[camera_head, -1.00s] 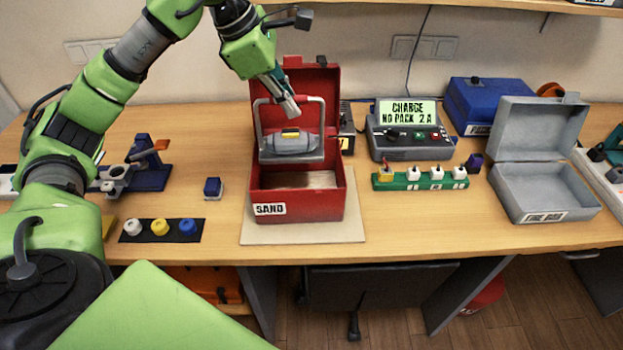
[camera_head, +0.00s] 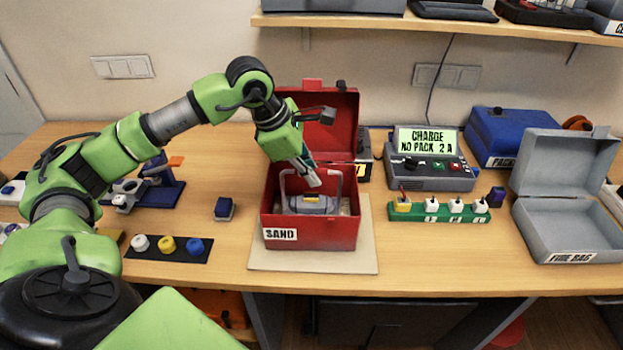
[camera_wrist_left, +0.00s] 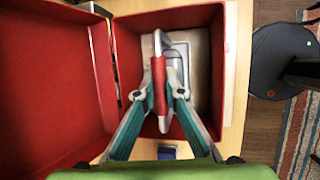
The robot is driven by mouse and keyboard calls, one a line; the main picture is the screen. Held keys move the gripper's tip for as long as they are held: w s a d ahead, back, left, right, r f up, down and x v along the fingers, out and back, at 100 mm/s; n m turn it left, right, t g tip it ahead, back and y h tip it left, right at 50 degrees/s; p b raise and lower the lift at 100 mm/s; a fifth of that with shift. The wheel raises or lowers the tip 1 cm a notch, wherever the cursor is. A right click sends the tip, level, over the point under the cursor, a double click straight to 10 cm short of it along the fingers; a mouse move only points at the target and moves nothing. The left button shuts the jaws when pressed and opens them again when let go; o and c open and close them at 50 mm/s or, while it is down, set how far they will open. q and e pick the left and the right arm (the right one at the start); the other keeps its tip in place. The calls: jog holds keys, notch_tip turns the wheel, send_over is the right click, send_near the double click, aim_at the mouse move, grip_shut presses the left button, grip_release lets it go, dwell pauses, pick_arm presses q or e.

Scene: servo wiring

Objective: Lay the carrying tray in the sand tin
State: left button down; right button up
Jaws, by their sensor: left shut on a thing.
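The red sand tin (camera_head: 333,235) stands open on a pale board, its lid raised at the back and a SAND label on its front. The grey carrying tray (camera_head: 293,205) is inside the tin, low between its walls, with a grey pack with a yellow mark on it. My left gripper (camera_head: 314,184) reaches in from above and is shut on the tray's handle. In the left wrist view my left gripper (camera_wrist_left: 159,92) closes on the red grip of the handle (camera_wrist_left: 158,70), over the tin's inside. Whether the tray touches the tin floor is hidden. My right gripper is not in view.
A charger (camera_head: 430,172) and a green strip with several plugs (camera_head: 440,217) stand right of the tin. The open grey fire bag box (camera_head: 570,232) is further right.

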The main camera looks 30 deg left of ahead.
pick_arm(q)
notch_tip(320, 180, down, 2)
jog(key=shift+w, duration=0.1)
jog(key=c, duration=2.1)
grip_release()
jog(key=shift+f, duration=0.15)
jog(key=shift+c, duration=0.2)
jog(key=shift+a+r, duration=0.1)
jog(key=shift+r, duration=0.2)
jog(key=b+v, duration=0.1)
jog(key=v, duration=1)
jog(key=shift+s+r, duration=0.25)
jog(key=shift+s, duration=0.1)
